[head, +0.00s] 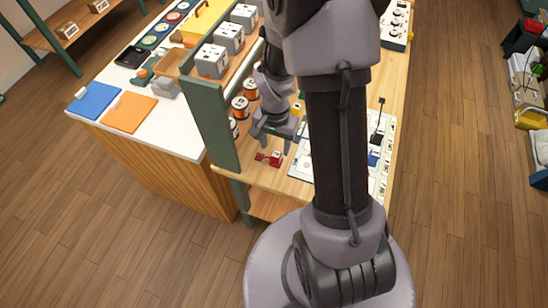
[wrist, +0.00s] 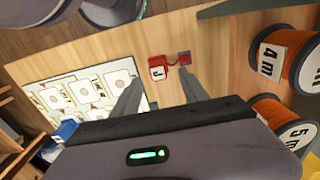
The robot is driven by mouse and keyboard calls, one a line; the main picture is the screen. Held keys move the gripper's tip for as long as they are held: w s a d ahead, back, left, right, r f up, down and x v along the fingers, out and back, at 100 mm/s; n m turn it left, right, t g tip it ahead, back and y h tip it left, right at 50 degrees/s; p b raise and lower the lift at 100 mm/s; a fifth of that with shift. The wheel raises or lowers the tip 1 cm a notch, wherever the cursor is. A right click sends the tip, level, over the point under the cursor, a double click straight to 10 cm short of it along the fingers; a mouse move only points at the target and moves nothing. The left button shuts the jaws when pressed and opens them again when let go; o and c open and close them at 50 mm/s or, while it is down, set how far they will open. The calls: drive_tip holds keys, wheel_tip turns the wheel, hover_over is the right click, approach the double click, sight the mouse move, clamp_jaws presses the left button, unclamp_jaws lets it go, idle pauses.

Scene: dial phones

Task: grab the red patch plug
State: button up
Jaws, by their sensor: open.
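The red patch plug (head: 268,158) lies on the wooden workbench near its front edge, left of the white board. In the wrist view the red plug (wrist: 172,61) shows a white label with a dark mark and a grey end at its right. My gripper (head: 277,138) is above the bench, close to the plug. In the wrist view my gripper (wrist: 163,76) is open, its two fingers apart and pointing towards the plug. Nothing is between the fingers. The height gap between fingertips and plug is hard to judge.
Orange spools (wrist: 283,60) marked 4 m and 5 m stand close on the right in the wrist view. A white board with printed cards (wrist: 82,95) lies left. A green shelf post (head: 211,125) stands left of my gripper. Bare wood surrounds the plug.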

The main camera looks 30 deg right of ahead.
sight(276, 154)
wheel_tip(276, 154, down, 6)
drive_tip(key=b, duration=0.2)
drive_tip(key=shift+s+d+b, duration=0.1)
drive_tip(key=shift+b, duration=0.2)
drive_tip(key=shift+r, duration=0.15)
clamp_jaws()
